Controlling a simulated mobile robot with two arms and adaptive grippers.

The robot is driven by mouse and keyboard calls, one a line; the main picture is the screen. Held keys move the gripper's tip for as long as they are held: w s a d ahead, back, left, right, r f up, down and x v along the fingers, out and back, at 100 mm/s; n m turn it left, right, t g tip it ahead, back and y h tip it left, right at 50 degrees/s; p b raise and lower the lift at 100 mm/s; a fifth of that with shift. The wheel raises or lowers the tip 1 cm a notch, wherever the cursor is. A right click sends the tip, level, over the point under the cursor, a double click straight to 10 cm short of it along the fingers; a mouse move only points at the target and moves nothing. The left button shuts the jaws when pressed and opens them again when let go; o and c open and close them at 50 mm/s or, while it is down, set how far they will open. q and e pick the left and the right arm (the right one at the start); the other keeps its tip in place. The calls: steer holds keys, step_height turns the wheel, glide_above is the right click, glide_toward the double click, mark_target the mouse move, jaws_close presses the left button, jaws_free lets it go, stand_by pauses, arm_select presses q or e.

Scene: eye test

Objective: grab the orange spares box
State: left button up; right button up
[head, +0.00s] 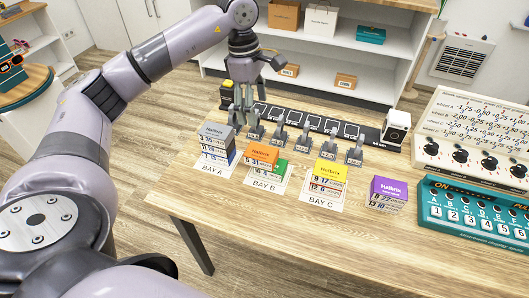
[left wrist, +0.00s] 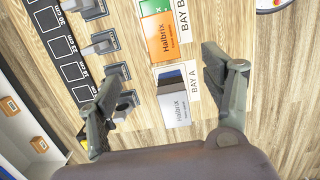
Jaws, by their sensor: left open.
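The orange box (head: 262,156) marked Hallbrix lies on top at Bay B, with a green box (head: 279,168) lower down beside and partly under it. The smaller print on it is too small to read. The orange box also shows in the left wrist view (left wrist: 167,42), beyond the grey box and past the fingertips. My left gripper (head: 240,119) is open and empty, above the back of the table behind the grey-topped stack at Bay A. In the left wrist view its fingers (left wrist: 158,72) stand wide apart, with the grey box (left wrist: 175,107) showing between them. My right gripper is not in view.
A grey-topped stack (head: 215,133) at Bay A and a yellow-topped stack (head: 329,173) at Bay C flank Bay B. A row of grey levers (head: 304,138) stands behind the bays. A purple box (head: 387,192) and a teal button panel (head: 470,215) are to the right. The front table area is bare.

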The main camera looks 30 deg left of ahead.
arm_select(q)
steer(key=p, duration=0.2)
glide_toward(261, 151)
steer(key=f, duration=0.2)
steer(key=d+f, duration=0.1)
steer(key=f, duration=0.2)
steer(key=shift+d+f, duration=0.1)
step_height(261, 151, down, 4)
steer(key=shift+d+f+p, duration=0.1)
steer(key=shift+d+p, duration=0.05)
steer(key=shift+p, duration=0.65)
steer(key=shift+w+f, duration=0.1)
steer(key=shift+f, duration=0.45)
steer(key=shift+c, duration=0.5)
steer(key=c, duration=1.2)
